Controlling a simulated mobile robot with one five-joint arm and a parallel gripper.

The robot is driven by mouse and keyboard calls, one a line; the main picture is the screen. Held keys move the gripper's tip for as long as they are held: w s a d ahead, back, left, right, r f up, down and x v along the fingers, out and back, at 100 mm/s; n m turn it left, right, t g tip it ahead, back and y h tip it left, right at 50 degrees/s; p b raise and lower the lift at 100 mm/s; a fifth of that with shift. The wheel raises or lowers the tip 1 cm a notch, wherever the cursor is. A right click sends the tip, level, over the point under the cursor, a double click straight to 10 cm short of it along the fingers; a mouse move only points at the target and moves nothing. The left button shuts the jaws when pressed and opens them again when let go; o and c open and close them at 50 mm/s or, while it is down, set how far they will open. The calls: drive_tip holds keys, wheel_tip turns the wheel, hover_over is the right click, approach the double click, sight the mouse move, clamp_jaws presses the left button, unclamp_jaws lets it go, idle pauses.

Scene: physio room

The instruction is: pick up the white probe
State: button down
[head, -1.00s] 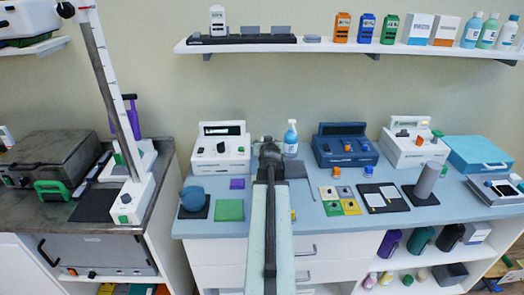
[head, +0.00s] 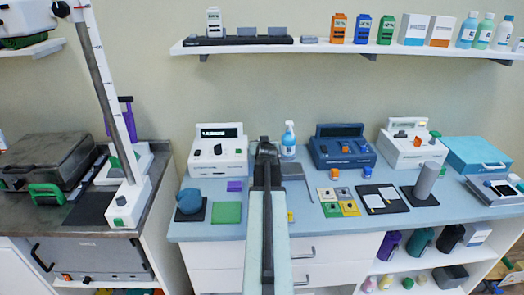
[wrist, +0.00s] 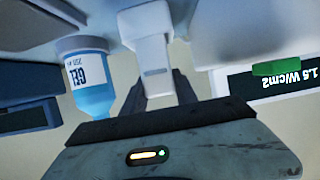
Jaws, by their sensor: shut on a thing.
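The white probe (wrist: 150,50) shows in the wrist view, with its pale body between the two dark fingers of my gripper (wrist: 157,88). My gripper is shut on it. In the head view my gripper (head: 266,150) is over the back of the blue counter, between the white console and the spray bottle. My arm hides the probe there, and I cannot tell whether it touches the counter.
A white console (head: 218,150) stands just left of my gripper, and a gel bottle (head: 288,141) just right; the bottle also shows in the wrist view (wrist: 92,85). A blue console (head: 342,148) is further right. A green pad (head: 227,212) lies in front.

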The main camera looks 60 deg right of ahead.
wheel_tip(320, 180, up, 10)
drive_tip(key=p, duration=1)
drive_tip(key=shift+r, duration=0.1)
